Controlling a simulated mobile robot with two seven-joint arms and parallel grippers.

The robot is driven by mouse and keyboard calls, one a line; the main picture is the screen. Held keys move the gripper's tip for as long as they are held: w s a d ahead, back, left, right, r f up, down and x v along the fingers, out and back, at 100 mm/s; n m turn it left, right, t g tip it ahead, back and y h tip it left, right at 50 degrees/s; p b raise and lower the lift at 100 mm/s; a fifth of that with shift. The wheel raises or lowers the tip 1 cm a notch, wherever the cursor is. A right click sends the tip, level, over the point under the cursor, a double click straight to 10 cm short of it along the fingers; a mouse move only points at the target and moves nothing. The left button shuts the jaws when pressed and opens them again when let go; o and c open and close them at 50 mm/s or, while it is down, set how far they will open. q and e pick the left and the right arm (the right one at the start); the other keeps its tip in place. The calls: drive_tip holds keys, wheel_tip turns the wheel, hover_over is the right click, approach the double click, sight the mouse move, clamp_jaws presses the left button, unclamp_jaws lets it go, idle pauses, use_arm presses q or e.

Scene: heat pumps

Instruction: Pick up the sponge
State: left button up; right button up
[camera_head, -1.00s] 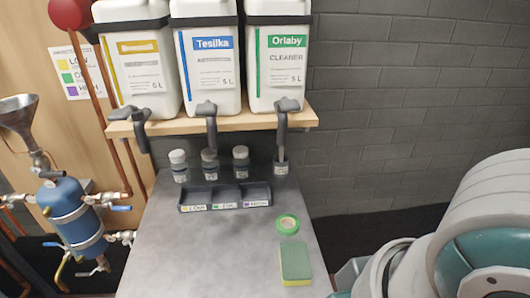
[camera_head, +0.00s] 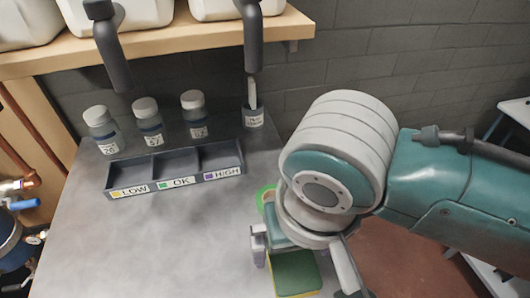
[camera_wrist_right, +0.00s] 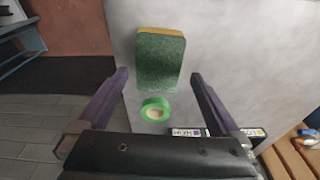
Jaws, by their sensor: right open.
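The sponge (camera_head: 296,274), with a green pad over a yellow layer, lies flat on the grey table near its right edge. In the right wrist view the sponge (camera_wrist_right: 160,58) is ahead of and between the fingers, apart from both. My right gripper (camera_head: 308,268) is open and empty above the table, one finger on each side of the sponge in the head view. It also shows open in the right wrist view (camera_wrist_right: 160,82). The gripper and wrist hide part of the sponge in the head view. My left gripper is not in view.
A green tape roll (camera_head: 266,197) lies close behind the sponge, partly hidden by my right wrist. A dark tray (camera_head: 176,172) labelled LOW, OK and HIGH stands farther back, with several small bottles (camera_head: 148,122) behind it. The table's left front (camera_head: 130,250) is clear.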

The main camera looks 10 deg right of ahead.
sight(293, 259)
drive_tip(key=f, duration=0.2)
drive_tip(key=f+b, duration=0.1)
drive_tip(key=f, duration=0.1)
drive_tip(key=shift+w+d, duration=0.15)
drive_tip(key=shift+w, duration=0.05)
drive_tip(key=shift+r, duration=0.1)
drive_tip(key=c, duration=1.2)
drive_tip(key=shift+o, duration=0.2)
drive_tip(key=shift+r, duration=0.1)
